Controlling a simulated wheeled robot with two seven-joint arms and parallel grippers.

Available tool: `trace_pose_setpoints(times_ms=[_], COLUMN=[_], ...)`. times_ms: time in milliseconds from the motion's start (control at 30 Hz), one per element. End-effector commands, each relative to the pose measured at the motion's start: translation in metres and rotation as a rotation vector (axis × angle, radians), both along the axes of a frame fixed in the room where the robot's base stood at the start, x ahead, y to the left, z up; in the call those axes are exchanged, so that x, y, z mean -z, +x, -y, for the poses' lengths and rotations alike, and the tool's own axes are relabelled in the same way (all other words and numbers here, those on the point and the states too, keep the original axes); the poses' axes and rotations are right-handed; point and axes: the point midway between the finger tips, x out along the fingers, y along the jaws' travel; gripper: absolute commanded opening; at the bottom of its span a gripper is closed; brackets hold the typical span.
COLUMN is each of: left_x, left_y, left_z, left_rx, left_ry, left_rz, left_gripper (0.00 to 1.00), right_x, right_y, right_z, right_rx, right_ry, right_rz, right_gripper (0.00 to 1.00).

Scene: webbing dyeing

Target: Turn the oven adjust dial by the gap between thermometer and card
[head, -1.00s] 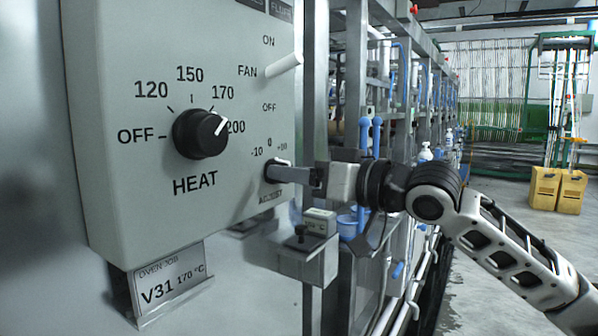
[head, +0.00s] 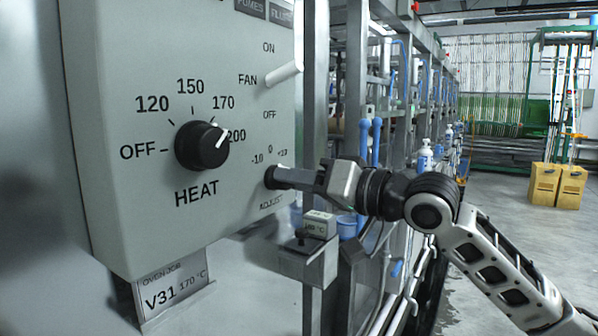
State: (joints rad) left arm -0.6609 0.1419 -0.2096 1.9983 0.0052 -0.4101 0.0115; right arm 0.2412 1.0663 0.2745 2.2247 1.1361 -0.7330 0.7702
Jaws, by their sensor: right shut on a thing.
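The adjust dial (head: 270,178) is a small dark knob at the lower right of the grey control panel (head: 120,225), under a scale with -10 and 0. My right gripper (head: 281,177) is shut on this dial, coming from the right and hiding part of it. The card (head: 175,292) below the panel reads "OVEN JOB V31 170 °C". A small box with a display (head: 318,223), apparently the thermometer, sits on a metal bracket; its reading is too small to tell surely. My left gripper is not in view.
A white FAN lever (head: 285,74) sticks out above the adjust dial. Metal frames with blue fittings stand close behind my right arm. Yellow containers (head: 557,185) stand on the floor at the far right.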

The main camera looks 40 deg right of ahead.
Motion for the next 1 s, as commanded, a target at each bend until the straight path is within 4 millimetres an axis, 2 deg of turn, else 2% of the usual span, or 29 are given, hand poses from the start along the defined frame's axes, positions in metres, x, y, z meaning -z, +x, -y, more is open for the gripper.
trace_pose_setpoints(times_ms=[200,433,1000], left_x=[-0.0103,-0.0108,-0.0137], left_y=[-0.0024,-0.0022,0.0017], left_z=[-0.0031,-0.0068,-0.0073], left_rx=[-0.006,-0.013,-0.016], left_ry=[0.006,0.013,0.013], left_rz=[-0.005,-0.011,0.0], left_gripper=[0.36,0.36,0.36], right_x=[-0.0025,-0.0012,0.0007], right_y=[0.0003,0.0001,0.0002], right_z=[0.0001,0.0003,0.0005], right_rx=[0.0,0.0,0.0], right_ry=[0.156,0.274,0.349], right_rz=[-0.067,-0.114,-0.145], right_gripper=[0.09,0.09,0.09])
